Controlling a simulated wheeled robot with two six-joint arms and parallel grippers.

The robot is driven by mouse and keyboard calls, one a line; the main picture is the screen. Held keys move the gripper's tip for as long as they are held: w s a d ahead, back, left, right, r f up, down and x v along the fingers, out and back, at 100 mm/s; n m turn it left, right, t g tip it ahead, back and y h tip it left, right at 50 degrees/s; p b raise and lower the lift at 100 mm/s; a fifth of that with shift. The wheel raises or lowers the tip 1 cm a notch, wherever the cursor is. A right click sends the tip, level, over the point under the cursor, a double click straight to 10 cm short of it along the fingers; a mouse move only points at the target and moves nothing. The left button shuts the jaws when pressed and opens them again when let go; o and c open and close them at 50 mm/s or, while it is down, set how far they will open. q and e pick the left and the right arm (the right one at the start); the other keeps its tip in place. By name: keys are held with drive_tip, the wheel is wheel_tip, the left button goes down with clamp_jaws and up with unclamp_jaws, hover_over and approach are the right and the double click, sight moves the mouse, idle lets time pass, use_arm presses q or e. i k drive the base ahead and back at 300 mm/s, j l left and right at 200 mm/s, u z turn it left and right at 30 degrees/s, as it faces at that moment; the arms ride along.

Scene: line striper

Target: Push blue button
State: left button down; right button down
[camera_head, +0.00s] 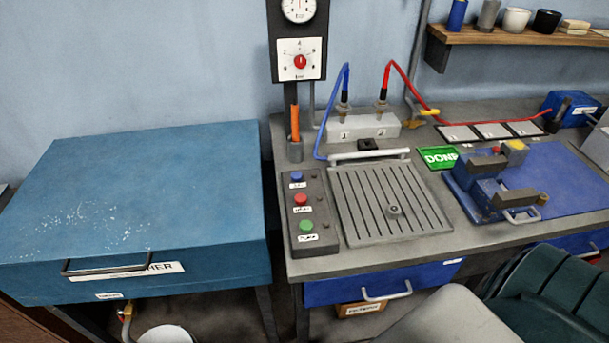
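The blue button (297,176) is the topmost of three coloured buttons on a dark control box (316,241) at the left end of the grey workbench. A red button (300,199) and a green button (306,226) sit below it, each with a white label. Nothing covers the blue button. Neither of my grippers is in the head view.
A large blue lidded box (150,195) stands left of the workbench (435,240). A slotted grey plate (388,203) lies right of the buttons. Blue and red hoses rise behind it.

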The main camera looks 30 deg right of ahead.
sight(296, 176)
drive_tip(key=z, duration=0.45)
drive_tip(key=k+j+z, duration=0.1)
drive_tip(key=z, duration=0.35)
drive_tip(key=k+z, duration=0.15)
drive_tip(key=z, duration=0.8)
drive_tip(key=k+l, duration=0.05)
